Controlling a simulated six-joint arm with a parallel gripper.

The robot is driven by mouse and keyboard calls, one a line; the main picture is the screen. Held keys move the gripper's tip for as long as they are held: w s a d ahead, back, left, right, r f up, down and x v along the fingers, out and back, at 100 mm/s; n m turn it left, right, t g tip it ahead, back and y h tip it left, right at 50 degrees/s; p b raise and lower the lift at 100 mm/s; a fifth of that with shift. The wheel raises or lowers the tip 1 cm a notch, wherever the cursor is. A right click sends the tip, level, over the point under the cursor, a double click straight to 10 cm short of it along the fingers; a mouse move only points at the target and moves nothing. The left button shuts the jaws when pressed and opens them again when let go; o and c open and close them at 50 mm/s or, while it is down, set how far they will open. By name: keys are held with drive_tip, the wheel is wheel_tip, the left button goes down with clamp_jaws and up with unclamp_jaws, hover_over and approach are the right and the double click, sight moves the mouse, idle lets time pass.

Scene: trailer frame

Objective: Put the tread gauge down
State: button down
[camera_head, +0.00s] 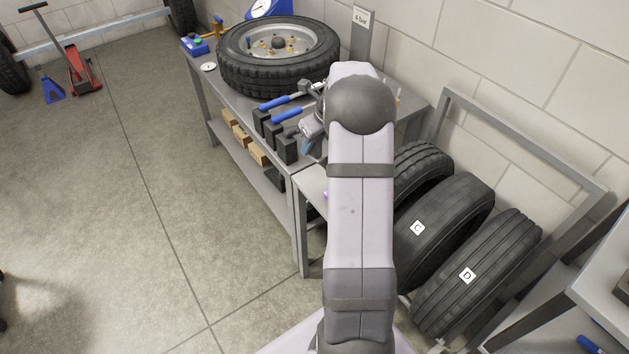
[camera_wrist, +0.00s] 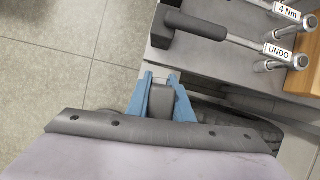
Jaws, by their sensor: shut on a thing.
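My gripper (camera_wrist: 162,80) shows two blue fingers in the wrist view, shut on a small grey piece, the tread gauge (camera_wrist: 162,101). Only part of the gauge shows between the fingers. The grey bench top (camera_wrist: 195,62) lies just ahead of the fingertips, with floor to their left. In the head view my arm covers much of the bench's near end, and a blue finger (camera_head: 308,146) shows left of my wrist beside the bench tools. The gauge cannot be made out there.
Torque tools with tags "4 Nm" (camera_wrist: 287,12) and "UNDO" (camera_wrist: 278,50) lie across the bench. Their dark stand block (camera_wrist: 163,42) is close to my fingers. A wheel (camera_head: 238,66) lies at the bench's far end. Tyres C (camera_head: 450,205) and D (camera_head: 490,262) stand right.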

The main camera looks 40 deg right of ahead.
drive_tip(key=shift+m, duration=0.7)
drive_tip(key=shift+f, duration=4.95)
drive_tip(key=shift+f, duration=0.1)
drive_tip(key=c, duration=1.6)
unclamp_jaws()
drive_tip(key=shift+o, duration=0.2)
